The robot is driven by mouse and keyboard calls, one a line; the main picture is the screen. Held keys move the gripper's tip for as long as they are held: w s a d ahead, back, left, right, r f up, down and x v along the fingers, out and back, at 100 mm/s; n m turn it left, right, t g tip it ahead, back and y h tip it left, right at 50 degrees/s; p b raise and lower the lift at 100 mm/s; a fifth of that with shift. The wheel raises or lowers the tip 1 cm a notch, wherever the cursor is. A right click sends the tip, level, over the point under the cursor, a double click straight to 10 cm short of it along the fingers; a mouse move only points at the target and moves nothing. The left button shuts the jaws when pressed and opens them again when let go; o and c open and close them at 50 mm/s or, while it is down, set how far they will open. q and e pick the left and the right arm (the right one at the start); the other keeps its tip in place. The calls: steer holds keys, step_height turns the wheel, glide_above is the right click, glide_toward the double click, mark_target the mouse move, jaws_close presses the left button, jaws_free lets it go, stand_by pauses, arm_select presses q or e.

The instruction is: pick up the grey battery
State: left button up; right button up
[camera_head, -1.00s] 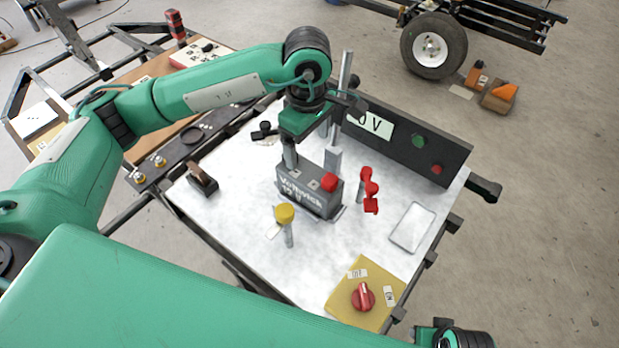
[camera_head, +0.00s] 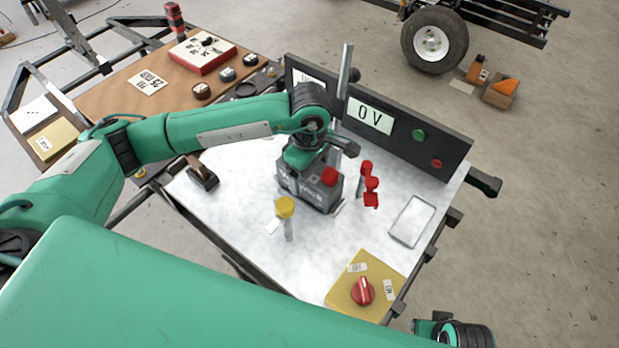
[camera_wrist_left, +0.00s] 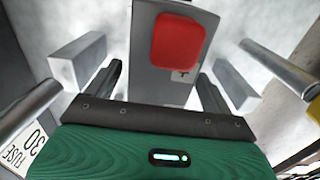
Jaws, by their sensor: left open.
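The grey battery (camera_head: 318,197) stands upright on the white top of the bench, with a red cap (camera_head: 329,176) on its near right corner. My left gripper (camera_head: 308,172) is over the battery and hides much of its top and left side. In the left wrist view, the open jaws (camera_wrist_left: 158,78) stand on either side of the grey battery (camera_wrist_left: 148,76). A gap shows between each finger and the battery, and the red cap (camera_wrist_left: 177,41) lies between the fingers. The fingers do not visibly touch it.
A yellow-topped post (camera_head: 285,208) stands in front of the battery and a red clamp (camera_head: 370,185) to its right. Behind are a metal post (camera_head: 344,75) and a dark panel reading 0 V (camera_head: 440,140). A red knob (camera_head: 362,291) sits on a yellow plate. The bench's front left is clear.

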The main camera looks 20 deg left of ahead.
arm_select(q)
jaws_close()
steer(key=shift+w+r, duration=0.15)
steer(key=shift+r, duration=0.1)
